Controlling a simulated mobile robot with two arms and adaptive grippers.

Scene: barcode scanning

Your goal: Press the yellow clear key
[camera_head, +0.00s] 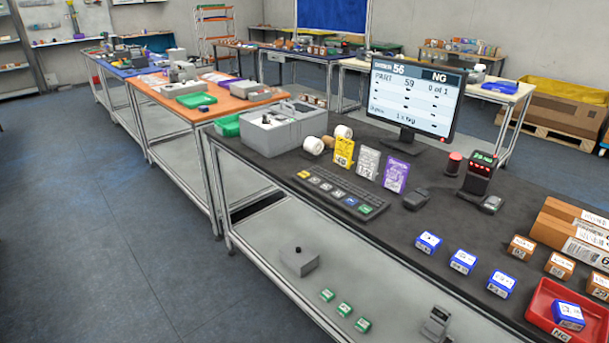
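A dark keypad (330,186) lies on the black top of the nearest bench, below the monitor. Its yellow key (303,175) is at the left end of the front row of larger coloured keys. A green key (366,209) is at the right end of that row. Nothing covers the yellow key, and its lettering is too small to read. The monitor (414,94) shows "56", "NG", "PART 59" and "0 of 1". Neither of my grippers is in view.
Yellow, white and purple cards (396,176) stand behind the keypad. A dark mouse-like device (416,199) lies to its right. A scanner (480,174) with red lights stands farther right. Blue and brown boxes and a red NG tray (540,309) occupy the right side.

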